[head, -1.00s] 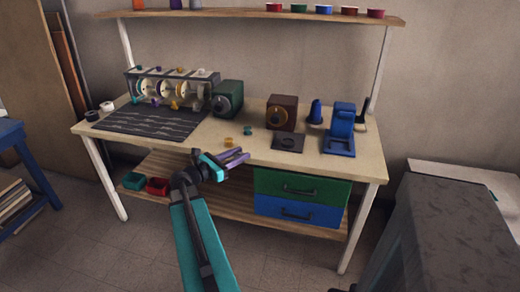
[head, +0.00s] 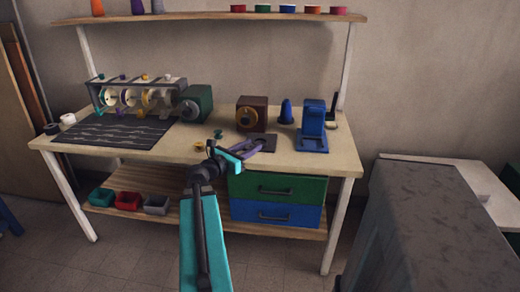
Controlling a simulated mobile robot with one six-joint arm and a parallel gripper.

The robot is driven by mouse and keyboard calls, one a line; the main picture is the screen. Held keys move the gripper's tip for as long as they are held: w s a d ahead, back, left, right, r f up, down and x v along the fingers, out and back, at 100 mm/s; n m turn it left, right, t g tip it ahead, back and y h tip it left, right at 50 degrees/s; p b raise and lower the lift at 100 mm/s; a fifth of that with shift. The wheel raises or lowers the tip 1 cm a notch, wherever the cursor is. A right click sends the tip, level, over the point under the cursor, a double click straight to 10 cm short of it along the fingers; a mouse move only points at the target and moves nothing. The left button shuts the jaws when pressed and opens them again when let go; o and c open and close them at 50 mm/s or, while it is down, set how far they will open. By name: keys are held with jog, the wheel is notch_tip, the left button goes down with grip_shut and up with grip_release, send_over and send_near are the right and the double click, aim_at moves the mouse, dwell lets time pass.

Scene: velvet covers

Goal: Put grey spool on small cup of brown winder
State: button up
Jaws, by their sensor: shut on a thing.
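The brown winder (head: 252,115) is a dark brown box with a round tan-orange cup on its front, standing toward the back of the bench. My gripper (head: 268,145), with purple fingers, is in front of and below it in the picture, over the dark plate (head: 246,139). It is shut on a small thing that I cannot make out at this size. I cannot pick out the grey spool for certain. A grey cone (head: 157,6) stands on the upper shelf. The winder's small cup cannot be told apart clearly.
A green winder (head: 196,104) stands left of the brown one. A blue stand (head: 312,128) and blue cone (head: 286,111) are to the right. Small yellow (head: 199,146) and teal (head: 218,134) spools lie near my arm. The bench (head: 340,162) has free room at its front right.

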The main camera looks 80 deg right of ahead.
jog(key=shift+s+d+f+m+g+b, duration=0.1)
jog(key=shift+s+d+m+g+b, duration=0.05)
jog(key=shift+s, duration=0.75)
jog(key=shift+s+d+m+g+b, duration=0.1)
jog(key=shift+s+m+g+b, duration=0.05)
jog(key=shift+s, duration=0.7)
jog(key=shift+w+d+f, duration=0.25)
jog(key=shift+w+d, duration=0.25)
jog(key=shift+d, duration=2.15)
jog(key=shift+w+d+f, duration=0.25)
jog(key=shift+w+d, duration=0.2)
jog(key=shift+d, duration=2.15)
jog(key=shift+w+d+f, duration=0.25)
jog(key=shift+w+d, duration=0.25)
jog(key=shift+d, duration=2.15)
jog(key=shift+f, duration=1.75)
jog(key=shift+f, duration=0.1)
jog(key=o, duration=1)
